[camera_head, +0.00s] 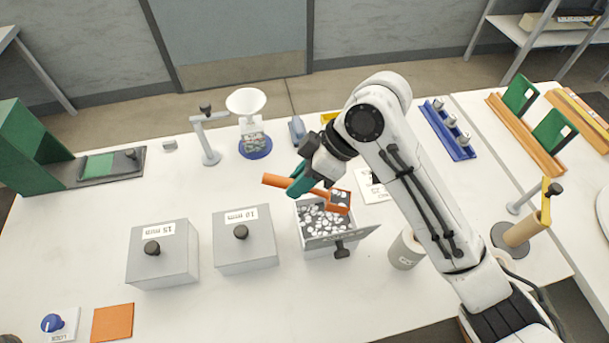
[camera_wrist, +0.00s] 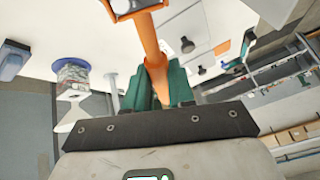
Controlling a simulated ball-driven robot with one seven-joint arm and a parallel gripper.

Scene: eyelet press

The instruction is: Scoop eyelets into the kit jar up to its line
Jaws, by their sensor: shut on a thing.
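My gripper (camera_head: 304,181), with teal fingers, is shut on the handle of an orange scoop (camera_head: 280,181). The handle also shows between the fingers in the wrist view (camera_wrist: 152,50). The scoop's bowl (camera_head: 340,199) is over the right back part of an open bin (camera_head: 320,251) of pale eyelets (camera_head: 318,218); I cannot tell whether it touches them. In the wrist view the bowl is cut by the top edge. The kit jar (camera_head: 255,143) stands on a blue base under a white funnel (camera_head: 246,101), with speckled contents. Its line cannot be made out.
Two closed grey bins marked 15 mm (camera_head: 165,262) and 10 mm (camera_head: 246,250) stand left of the open bin. A grey post with an arm (camera_head: 209,145) stands left of the jar. A white cylinder (camera_head: 406,250) stands right of the open bin.

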